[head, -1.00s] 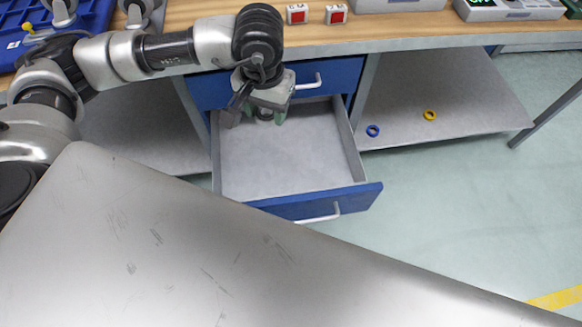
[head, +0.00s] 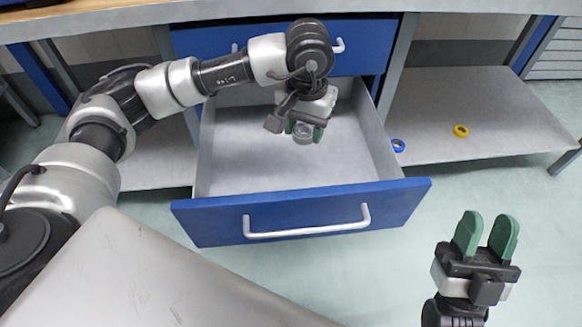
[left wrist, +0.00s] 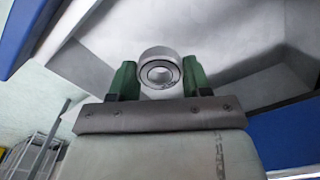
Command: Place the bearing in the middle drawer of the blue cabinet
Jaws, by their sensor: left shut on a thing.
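The bearing (head: 303,132) is a small grey metal ring. My left gripper (head: 304,130) is shut on it inside the outline of an open drawer. In the left wrist view the bearing (left wrist: 160,70) sits between the two green fingertips (left wrist: 160,80). The blue cabinet (head: 360,47) has its open drawer (head: 290,212) pulled out below a shut blue drawer front. The drawer's grey interior looks empty. How far the bearing is above the drawer floor is hard to tell. My right gripper (head: 486,236) is open and empty, at the lower right in front of the drawer.
A grey shelf (head: 440,105) to the right of the cabinet holds a blue ring (head: 398,145) and a yellow ring (head: 461,131). The floor right of the drawer is clear.

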